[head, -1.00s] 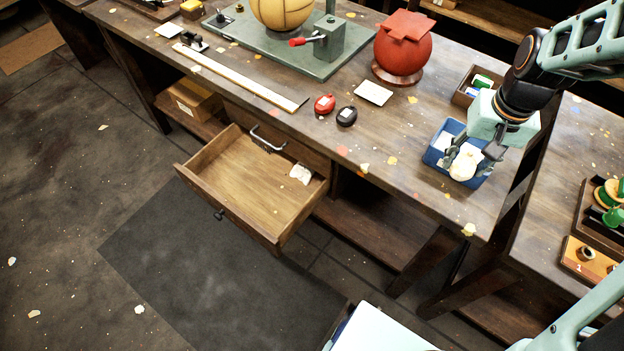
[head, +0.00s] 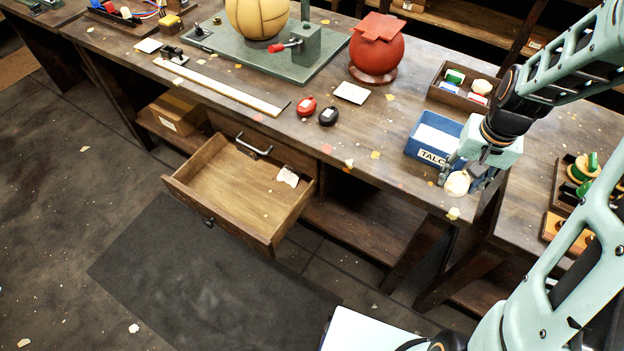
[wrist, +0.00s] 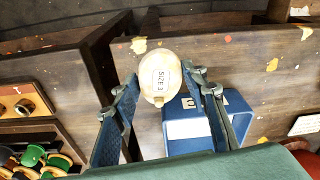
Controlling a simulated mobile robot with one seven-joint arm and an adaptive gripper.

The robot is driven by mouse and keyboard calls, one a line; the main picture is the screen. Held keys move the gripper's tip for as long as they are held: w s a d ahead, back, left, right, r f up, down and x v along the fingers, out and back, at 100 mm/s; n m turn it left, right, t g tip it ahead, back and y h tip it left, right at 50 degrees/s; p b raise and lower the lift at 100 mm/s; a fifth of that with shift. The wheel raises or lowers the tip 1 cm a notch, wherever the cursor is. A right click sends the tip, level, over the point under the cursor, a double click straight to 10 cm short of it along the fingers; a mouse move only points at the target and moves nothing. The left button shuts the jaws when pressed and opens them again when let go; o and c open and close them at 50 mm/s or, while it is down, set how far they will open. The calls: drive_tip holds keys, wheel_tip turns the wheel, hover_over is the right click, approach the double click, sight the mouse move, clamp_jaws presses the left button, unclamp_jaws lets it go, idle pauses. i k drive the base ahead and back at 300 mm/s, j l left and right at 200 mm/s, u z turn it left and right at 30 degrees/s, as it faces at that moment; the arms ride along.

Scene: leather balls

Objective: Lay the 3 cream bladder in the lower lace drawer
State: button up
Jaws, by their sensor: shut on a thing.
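My gripper (head: 465,173) is shut on a cream bladder (head: 457,183), a small round ball whose label reads SIZE 3 in the wrist view (wrist: 160,82). It holds the bladder beside the near right side of the blue TALC box (head: 428,155), near the bench's front edge. In the wrist view the two fingers are on either side of the bladder. The lower drawer (head: 180,192) stands pulled out and open under the bench, below a shut drawer with a metal handle (head: 254,147).
A red ball on a stand (head: 376,50), a white card (head: 351,93), red (head: 307,105) and black (head: 328,116) small items and a long rule (head: 220,86) lie on the bench. A wooden tray (head: 440,94) holds small items, one cream. The floor before the drawer is clear.

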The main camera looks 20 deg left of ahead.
sight(220, 190)
drive_tip(key=u, duration=1.05)
drive_tip(key=i+j, duration=0.4)
drive_tip(key=j, duration=0.2)
drive_tip(key=i+j+u, duration=0.1)
drive_tip(key=i+j, duration=0.3)
drive_tip(key=j, duration=0.15)
